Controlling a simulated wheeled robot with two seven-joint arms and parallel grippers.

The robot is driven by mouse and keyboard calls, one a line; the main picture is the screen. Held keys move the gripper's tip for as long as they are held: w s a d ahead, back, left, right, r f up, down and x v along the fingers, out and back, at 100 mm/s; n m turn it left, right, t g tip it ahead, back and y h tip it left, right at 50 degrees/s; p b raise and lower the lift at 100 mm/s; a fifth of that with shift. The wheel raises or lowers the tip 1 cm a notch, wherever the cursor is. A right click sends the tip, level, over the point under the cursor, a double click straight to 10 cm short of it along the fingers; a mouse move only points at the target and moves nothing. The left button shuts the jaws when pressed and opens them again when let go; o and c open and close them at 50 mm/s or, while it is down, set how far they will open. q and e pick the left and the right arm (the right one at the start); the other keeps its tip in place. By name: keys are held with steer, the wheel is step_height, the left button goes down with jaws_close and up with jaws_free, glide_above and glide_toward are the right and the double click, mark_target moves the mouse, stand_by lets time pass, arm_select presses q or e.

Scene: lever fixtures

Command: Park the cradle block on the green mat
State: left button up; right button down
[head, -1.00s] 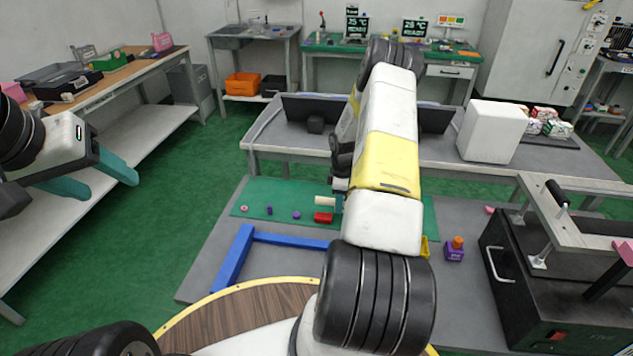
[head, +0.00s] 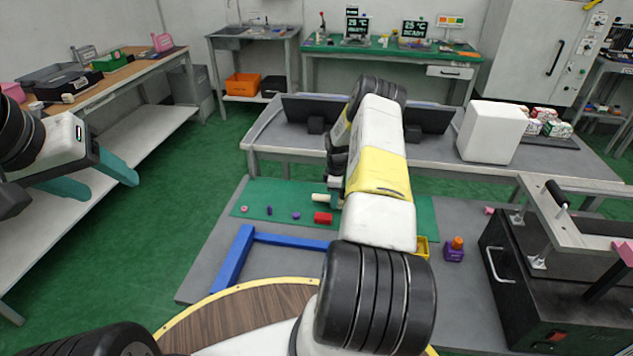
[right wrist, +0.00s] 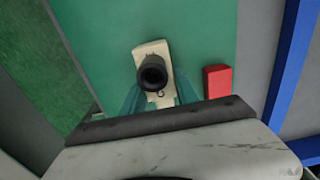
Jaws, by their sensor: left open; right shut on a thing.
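The green mat (head: 265,192) lies on the grey table, and it fills the middle of the right wrist view (right wrist: 205,40). A cream block (head: 319,197), which I take as the cradle block, shows beside my right gripper (head: 336,201). In the right wrist view the cream block (right wrist: 152,48) carries a black round knob (right wrist: 153,72). My right gripper (right wrist: 158,95) is shut on this block, over the mat. Whether the block touches the mat I cannot tell. My left gripper (head: 100,178) is open and empty, far left, away from the table. My right arm hides part of the mat.
A red block (head: 323,218) lies on the mat near the cream block. Small purple and pink pieces (head: 296,216) lie left of it. A blue frame (head: 240,255) is in front. A purple item (head: 454,250) and a black box with a handle (head: 530,290) stand right.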

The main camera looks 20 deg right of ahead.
steer(key=shift+f, duration=0.15)
steer(key=c, duration=0.9)
jaws_free()
